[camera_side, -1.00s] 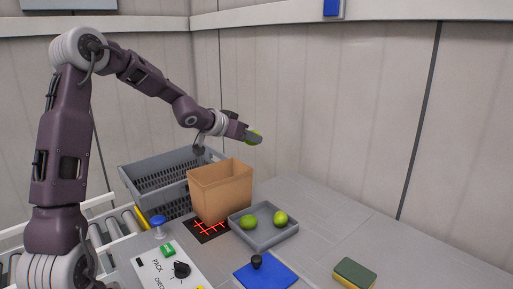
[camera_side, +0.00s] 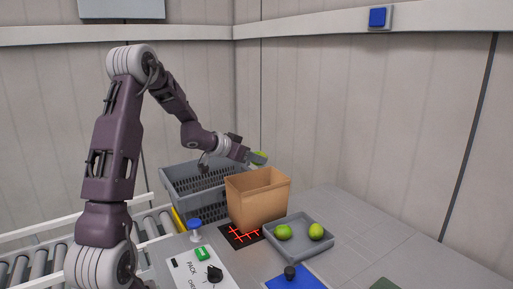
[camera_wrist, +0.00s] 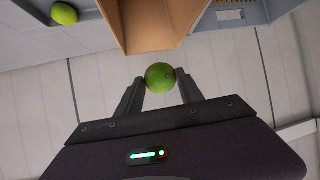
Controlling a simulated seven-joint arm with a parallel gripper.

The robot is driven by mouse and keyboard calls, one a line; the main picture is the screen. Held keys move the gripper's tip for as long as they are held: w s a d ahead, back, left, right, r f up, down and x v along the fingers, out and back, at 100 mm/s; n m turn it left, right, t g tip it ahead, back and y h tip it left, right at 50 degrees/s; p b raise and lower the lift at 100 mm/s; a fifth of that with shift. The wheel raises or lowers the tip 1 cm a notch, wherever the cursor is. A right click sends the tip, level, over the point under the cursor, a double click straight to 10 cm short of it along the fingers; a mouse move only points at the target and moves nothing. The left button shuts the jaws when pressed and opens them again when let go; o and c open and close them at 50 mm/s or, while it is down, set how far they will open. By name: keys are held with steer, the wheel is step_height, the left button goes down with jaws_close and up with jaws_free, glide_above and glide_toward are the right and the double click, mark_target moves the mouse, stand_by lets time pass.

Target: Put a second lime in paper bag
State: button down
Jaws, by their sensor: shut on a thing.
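My gripper (camera_side: 257,159) is shut on a green lime (camera_wrist: 160,77), which sits between the fingertips in the wrist view. In the side view the gripper and lime are just above the rim of the brown paper bag (camera_side: 258,208). The bag stands upright and open on the table, and part of it shows at the top of the wrist view (camera_wrist: 150,30). The inside bottom of the bag is hidden. Two more limes, one (camera_side: 284,232) on the left and one (camera_side: 316,231) on the right, lie in a grey tray (camera_side: 318,250).
A grey slatted crate (camera_side: 190,190) stands behind and left of the bag. A roller conveyor (camera_side: 45,250) is at left.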

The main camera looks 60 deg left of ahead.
step_height(320, 180, down, 6)
steer(key=shift+f, duration=0.25)
steer(key=c, duration=0.7)
jaws_free()
steer(key=v, duration=0.7)
